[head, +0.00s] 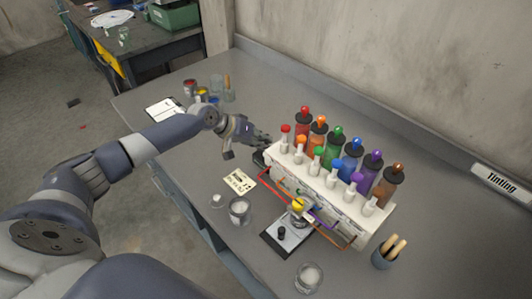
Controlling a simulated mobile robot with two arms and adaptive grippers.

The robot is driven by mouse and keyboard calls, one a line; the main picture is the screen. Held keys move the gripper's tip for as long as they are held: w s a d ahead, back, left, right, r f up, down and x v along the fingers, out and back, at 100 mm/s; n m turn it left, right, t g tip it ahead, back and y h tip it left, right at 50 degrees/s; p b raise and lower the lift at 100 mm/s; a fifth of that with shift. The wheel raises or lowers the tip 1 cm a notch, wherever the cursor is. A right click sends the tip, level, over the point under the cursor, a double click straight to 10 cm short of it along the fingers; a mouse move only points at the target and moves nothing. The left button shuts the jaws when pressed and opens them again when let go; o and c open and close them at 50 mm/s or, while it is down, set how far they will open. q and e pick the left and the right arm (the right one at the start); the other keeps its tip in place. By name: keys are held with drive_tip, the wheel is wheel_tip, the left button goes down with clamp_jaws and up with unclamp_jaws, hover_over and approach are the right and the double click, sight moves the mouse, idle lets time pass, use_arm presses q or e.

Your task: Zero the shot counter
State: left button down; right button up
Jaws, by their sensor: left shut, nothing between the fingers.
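The white tinting dispenser (315,195) stands on the grey bench with a row of coloured bottles on top. A small dark device (259,158) sits against its left end; it may be the shot counter, but its face and any button are too small to make out. My left gripper (250,143) is shut and empty, just above and left of this device and close to it; I cannot tell if they touch. My right gripper is not in view.
A printed card (239,181), a jar (239,211) and a black-based stand (287,237) are in front of the dispenser. A glass (308,277) and a blue cup of sticks (388,252) stand nearby. Small paint pots (202,94) and a clipboard (165,107) are at the back left.

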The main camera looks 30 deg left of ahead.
use_arm(q)
drive_tip(key=shift+f+b, duration=0.3)
drive_tip(key=shift+f, duration=0.15)
idle(0.4)
idle(0.3)
drive_tip(key=shift+r+p, duration=0.85)
drive_tip(key=shift+r, duration=0.05)
wheel_tip(320, 180, up, 5)
drive_tip(key=p, duration=0.4)
drive_tip(key=shift+f, duration=0.1)
idle(0.6)
